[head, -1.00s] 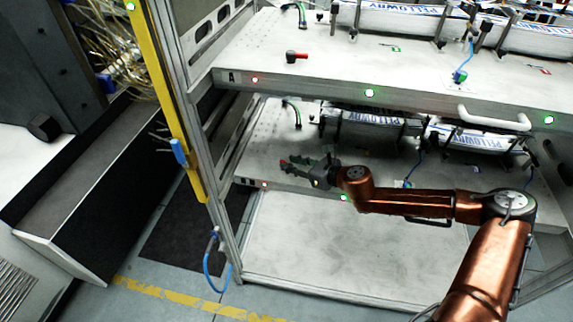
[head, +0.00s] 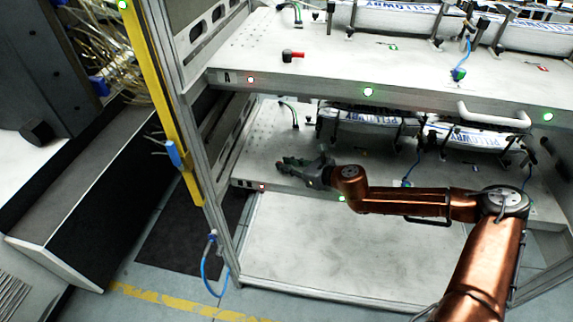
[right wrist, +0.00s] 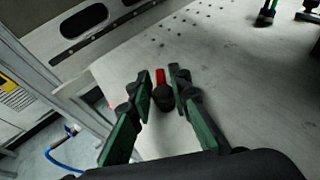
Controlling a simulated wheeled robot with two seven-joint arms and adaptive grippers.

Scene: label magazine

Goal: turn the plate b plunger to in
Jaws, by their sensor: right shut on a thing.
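The plate B plunger, a black knob with a red handle (right wrist: 160,76), stands on the lower plate in the right wrist view. Its red handle points away from the wrist camera. My right gripper (right wrist: 160,82) is shut on it, with a green-padded finger on each side. In the head view my right gripper (head: 285,163) reaches in low over the left front of plate B (head: 262,150), and its fingers hide the plunger there. My left gripper is not in view.
Plate A (head: 325,72) lies above my right arm, with its own red-handled plunger (head: 298,55). Wrapped label stacks (head: 365,130) stand at the back of plate B. A frame post (head: 205,150) stands to the left. A blue hose (head: 205,280) hangs there.

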